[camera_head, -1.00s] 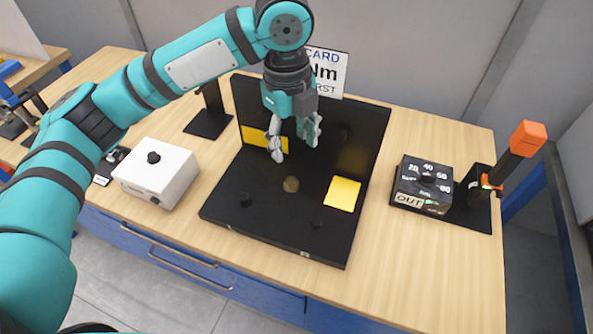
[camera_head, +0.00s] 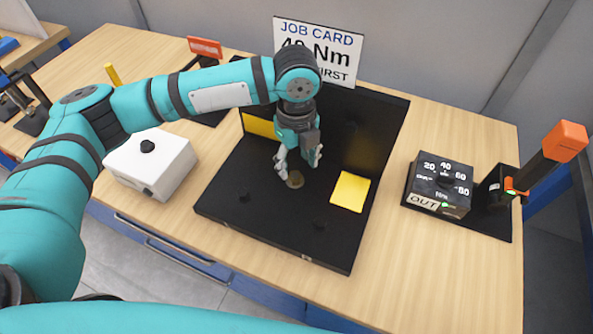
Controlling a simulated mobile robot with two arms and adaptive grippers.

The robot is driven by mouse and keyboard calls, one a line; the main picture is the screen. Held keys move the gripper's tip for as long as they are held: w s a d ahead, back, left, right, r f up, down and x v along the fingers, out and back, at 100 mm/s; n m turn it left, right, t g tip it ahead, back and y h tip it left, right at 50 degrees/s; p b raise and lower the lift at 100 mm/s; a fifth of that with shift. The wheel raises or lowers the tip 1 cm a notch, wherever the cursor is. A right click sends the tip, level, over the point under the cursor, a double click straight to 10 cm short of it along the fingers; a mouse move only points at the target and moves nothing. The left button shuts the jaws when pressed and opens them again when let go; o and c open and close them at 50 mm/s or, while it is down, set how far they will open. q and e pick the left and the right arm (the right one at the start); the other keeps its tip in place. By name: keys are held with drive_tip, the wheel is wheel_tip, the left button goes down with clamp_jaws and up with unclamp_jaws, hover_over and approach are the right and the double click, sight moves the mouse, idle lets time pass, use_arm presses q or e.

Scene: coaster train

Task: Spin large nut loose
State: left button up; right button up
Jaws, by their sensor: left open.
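The large nut (camera_head: 295,179) is a small brass-coloured piece on the floor of the black fixture (camera_head: 262,222). My left gripper (camera_head: 298,166) points down just above the nut, its fingers open and apart on either side. From this angle I cannot tell whether a finger touches it. My right gripper does not show; a teal part of my own body crosses the bottom edge.
Yellow pads (camera_head: 350,191) lie on the fixture, with small black pegs nearby. A white box (camera_head: 150,166) stands left. A dial box marked OUT (camera_head: 440,186) and an orange-topped tool (camera_head: 548,156) stand right. The job card (camera_head: 318,50) is behind.

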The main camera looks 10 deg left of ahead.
sight(297, 177)
use_arm(q)
wheel_tip(297, 177, down, 4)
drive_tip(key=shift+f, duration=0.45)
clamp_jaws()
drive_tip(key=shift+p, duration=0.3)
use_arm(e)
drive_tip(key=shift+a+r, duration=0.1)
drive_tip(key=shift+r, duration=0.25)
